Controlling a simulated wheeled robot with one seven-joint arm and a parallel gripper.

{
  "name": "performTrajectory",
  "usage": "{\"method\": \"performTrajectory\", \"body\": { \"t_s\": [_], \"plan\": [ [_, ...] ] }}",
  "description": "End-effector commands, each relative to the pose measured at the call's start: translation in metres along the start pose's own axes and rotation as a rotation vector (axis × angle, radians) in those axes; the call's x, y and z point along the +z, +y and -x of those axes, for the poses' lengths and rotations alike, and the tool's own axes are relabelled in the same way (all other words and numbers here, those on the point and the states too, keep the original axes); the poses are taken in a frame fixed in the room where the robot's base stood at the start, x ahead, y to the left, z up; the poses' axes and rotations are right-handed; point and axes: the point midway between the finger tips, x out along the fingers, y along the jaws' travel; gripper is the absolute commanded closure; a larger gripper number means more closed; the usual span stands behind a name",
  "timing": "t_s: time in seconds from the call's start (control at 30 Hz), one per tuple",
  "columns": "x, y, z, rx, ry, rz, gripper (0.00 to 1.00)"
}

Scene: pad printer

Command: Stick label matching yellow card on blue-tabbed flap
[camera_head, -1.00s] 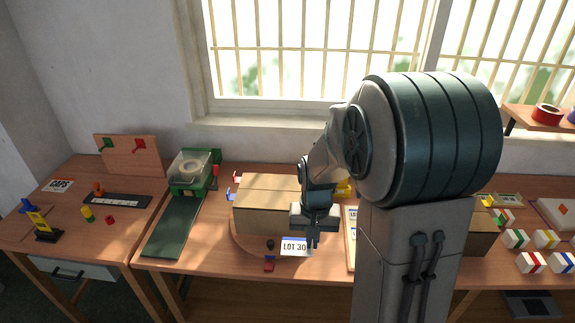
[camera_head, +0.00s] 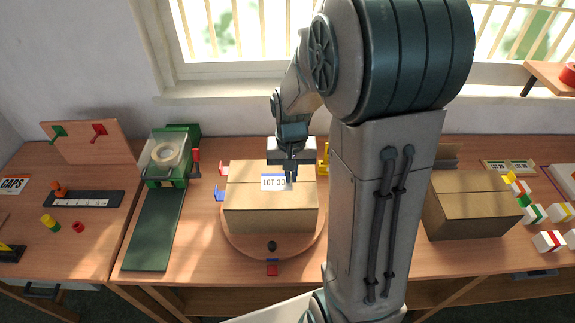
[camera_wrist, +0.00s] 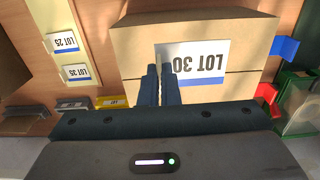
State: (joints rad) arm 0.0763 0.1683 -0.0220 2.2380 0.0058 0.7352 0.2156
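A white label printed LOT 30 with a blue edge (camera_head: 273,183) is at my gripper (camera_head: 291,180); it shows upside down in the wrist view (camera_wrist: 195,62). My gripper's fingers (camera_wrist: 163,72) are close together at one short edge of the label. The label lies flat over the top of the cardboard box (camera_head: 250,215); whether it touches the box, I cannot tell. A blue tab (camera_wrist: 285,46) is beside the box, left in the head view (camera_head: 219,194). A yellow card (camera_wrist: 112,102) is partly hidden by my gripper; its text is too small to read.
The box stands on a round wooden turntable (camera_head: 270,249). A red tab (camera_wrist: 268,97) is near the blue one. A pale board with LOT 25 and LOT 35 labels (camera_wrist: 78,72) lies beside the box. A green dispenser (camera_head: 168,160) stands left; another box (camera_head: 470,210) stands right.

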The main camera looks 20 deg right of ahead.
Motion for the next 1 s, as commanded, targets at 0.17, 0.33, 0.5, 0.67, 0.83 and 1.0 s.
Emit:
{"method": "performTrajectory", "body": {
  "t_s": [0.17, 0.33, 0.5, 0.67, 0.83, 1.0],
  "plan": [
    [0.000, 0.001, 0.000, 0.000, 0.000, -0.003, 1.00],
    [0.001, 0.000, -0.001, 0.000, 0.001, -0.001, 1.00],
    [0.001, 0.000, -0.011, 0.000, -0.001, 0.000, 1.00],
    [0.001, -0.001, -0.026, 0.000, -0.001, 0.002, 1.00],
    [0.001, -0.001, -0.043, 0.000, 0.000, 0.002, 1.00],
    [0.001, -0.001, -0.056, 0.000, 0.000, 0.002, 1.00]
  ]
}}
